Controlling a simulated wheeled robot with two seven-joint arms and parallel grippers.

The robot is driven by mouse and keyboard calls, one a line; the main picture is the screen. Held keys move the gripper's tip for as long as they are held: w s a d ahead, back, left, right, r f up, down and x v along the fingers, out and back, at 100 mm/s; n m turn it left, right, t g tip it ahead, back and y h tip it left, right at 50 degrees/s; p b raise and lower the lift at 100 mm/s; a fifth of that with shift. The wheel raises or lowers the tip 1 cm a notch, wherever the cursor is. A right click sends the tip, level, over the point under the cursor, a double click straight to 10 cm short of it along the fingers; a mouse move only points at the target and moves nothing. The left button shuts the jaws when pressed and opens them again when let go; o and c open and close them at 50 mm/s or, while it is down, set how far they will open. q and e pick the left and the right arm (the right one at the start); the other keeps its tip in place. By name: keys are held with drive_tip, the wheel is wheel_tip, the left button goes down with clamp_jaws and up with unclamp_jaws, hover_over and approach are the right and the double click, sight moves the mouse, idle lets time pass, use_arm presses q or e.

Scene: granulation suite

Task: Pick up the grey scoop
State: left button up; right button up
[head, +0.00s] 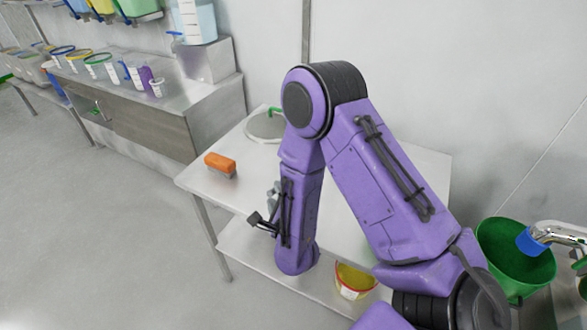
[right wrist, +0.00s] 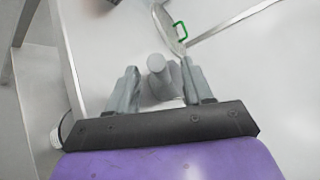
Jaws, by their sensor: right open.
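The grey scoop (right wrist: 157,64) shows in the right wrist view as a rounded grey handle end, with more grey behind it near the jaws. My right gripper (right wrist: 159,70) is open, with one finger on each side of this handle. The fingers appear apart from it, though contact on the right side is hard to judge. In the head view my purple right forearm hides most of the gripper and the scoop over the steel table (head: 395,180). A small grey part shows left of the forearm, but I cannot tell whether it is finger or scoop. My left gripper is not in view.
An orange brush (head: 220,164) lies near the table's left edge. A round lid with a green handle (head: 264,126) lies at the back. A yellow container with a red rim (head: 355,282) is on the lower shelf. A green bucket (head: 512,262) stands at right.

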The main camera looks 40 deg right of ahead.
drive_tip(key=p+x, duration=0.1)
drive_tip(key=x, duration=0.3)
drive_tip(key=shift+w+p, duration=0.35)
drive_tip(key=shift+w, duration=0.05)
clamp_jaws()
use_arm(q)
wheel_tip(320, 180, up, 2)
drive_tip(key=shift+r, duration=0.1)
